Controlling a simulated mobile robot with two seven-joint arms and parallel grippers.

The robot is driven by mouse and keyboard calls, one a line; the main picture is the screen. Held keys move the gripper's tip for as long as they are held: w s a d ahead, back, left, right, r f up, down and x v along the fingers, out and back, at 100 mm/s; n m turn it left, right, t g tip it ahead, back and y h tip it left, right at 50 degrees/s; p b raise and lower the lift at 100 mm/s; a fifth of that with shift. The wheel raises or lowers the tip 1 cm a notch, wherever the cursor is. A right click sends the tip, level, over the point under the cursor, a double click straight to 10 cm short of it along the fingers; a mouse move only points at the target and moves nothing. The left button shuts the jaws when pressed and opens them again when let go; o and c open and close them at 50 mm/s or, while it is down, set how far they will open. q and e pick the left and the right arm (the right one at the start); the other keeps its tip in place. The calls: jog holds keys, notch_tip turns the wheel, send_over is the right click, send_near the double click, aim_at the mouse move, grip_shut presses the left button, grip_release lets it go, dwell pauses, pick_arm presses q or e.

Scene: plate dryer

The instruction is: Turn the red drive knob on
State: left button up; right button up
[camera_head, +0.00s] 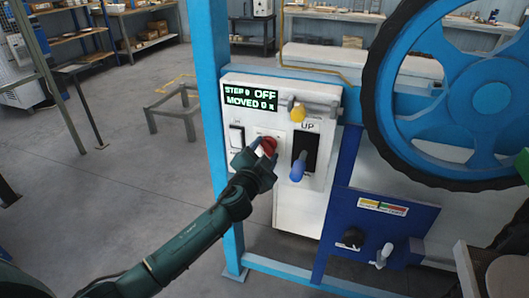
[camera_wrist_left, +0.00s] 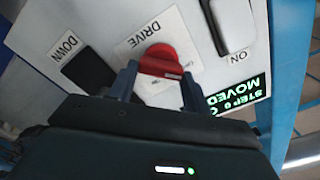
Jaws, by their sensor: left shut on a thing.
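The red drive knob (camera_head: 269,146) sits on the white control panel (camera_head: 262,188), below the display. My left gripper (camera_head: 262,152) reaches it from the lower left, its fingers at the knob. In the left wrist view the knob (camera_wrist_left: 165,60) lies between the two fingertips (camera_wrist_left: 158,82) of my left gripper, under a "DRIVE" label, and the jaws are shut on it. The display (camera_head: 249,97) reads "STEP 0 OFF" and "MOVED 0 x". My right gripper is not in view.
A lever with a blue handle (camera_head: 297,172) stands close right of the knob, in a black slot marked "UP". A white switch (camera_head: 236,137) is left of it. A yellow knob (camera_head: 298,113) sits above. A blue post (camera_head: 208,110) and large blue wheel (camera_head: 492,99) flank the panel.

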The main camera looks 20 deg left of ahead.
pick_arm(q)
jog(key=shift+m, duration=0.3)
jog(key=m, duration=0.4)
jog(key=shift+d+f+p, duration=0.1)
jog(key=shift+p, duration=0.25)
jog(key=m, duration=0.4)
jog(key=shift+p, duration=0.3)
jog(key=m+p, duration=0.1)
jog(key=m, duration=0.3)
jog(key=shift+f+m, duration=0.15)
jog(key=shift+m, duration=0.15)
jog(key=shift+m+p, duration=0.3)
jog(key=shift+m, duration=0.9)
jog(key=shift+f+m, duration=0.15)
jog(key=shift+m, duration=0.95)
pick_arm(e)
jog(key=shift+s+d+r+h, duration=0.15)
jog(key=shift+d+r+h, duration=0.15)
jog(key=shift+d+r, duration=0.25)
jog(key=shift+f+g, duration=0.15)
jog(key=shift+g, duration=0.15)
pick_arm(q)
jog(key=o, duration=1)
